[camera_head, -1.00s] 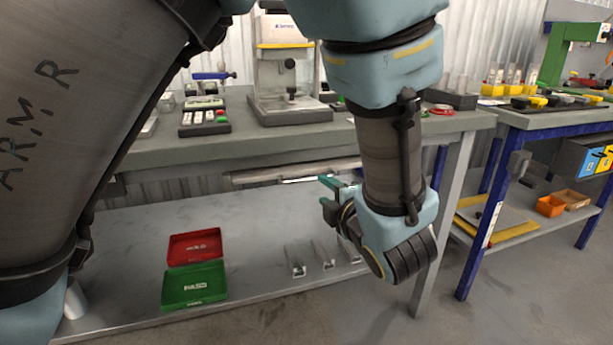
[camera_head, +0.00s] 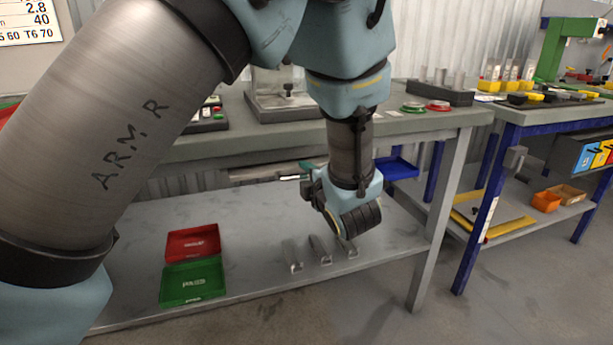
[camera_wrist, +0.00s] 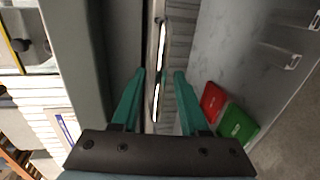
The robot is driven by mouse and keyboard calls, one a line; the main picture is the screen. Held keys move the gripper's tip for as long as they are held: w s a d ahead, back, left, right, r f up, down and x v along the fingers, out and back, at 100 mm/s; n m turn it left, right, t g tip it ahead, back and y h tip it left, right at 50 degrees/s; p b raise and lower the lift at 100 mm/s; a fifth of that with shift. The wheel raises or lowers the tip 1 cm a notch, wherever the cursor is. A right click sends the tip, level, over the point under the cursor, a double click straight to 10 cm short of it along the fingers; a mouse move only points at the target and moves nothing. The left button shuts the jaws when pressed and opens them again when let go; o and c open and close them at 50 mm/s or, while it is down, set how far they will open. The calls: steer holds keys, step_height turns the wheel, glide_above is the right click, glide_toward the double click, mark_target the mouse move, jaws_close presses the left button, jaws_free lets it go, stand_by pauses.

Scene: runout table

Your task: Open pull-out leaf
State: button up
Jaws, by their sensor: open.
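The pull-out leaf (camera_head: 262,172) is a thin, light-edged strip just under the grey bench top (camera_head: 240,140). It also shows in the wrist view as a narrow pale strip (camera_wrist: 157,55) running up the picture. My gripper (camera_wrist: 159,76) has green fingers spread open, with the strip lined up between them. I see nothing gripped, and cannot tell whether a finger touches the leaf. In the head view my gripper (camera_head: 306,168) is at the leaf's right part, and my wrist hides the leaf's right end.
A red tray (camera_head: 193,243) and a green tray (camera_head: 193,281) lie on the lower shelf (camera_head: 125,240), with several metal channel pieces (camera_head: 320,250) to their right. A blue bin (camera_head: 398,168) hangs under the bench at right. A blue-legged bench (camera_head: 478,225) stands further right.

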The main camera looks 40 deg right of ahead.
jaws_close()
stand_by(1.3)
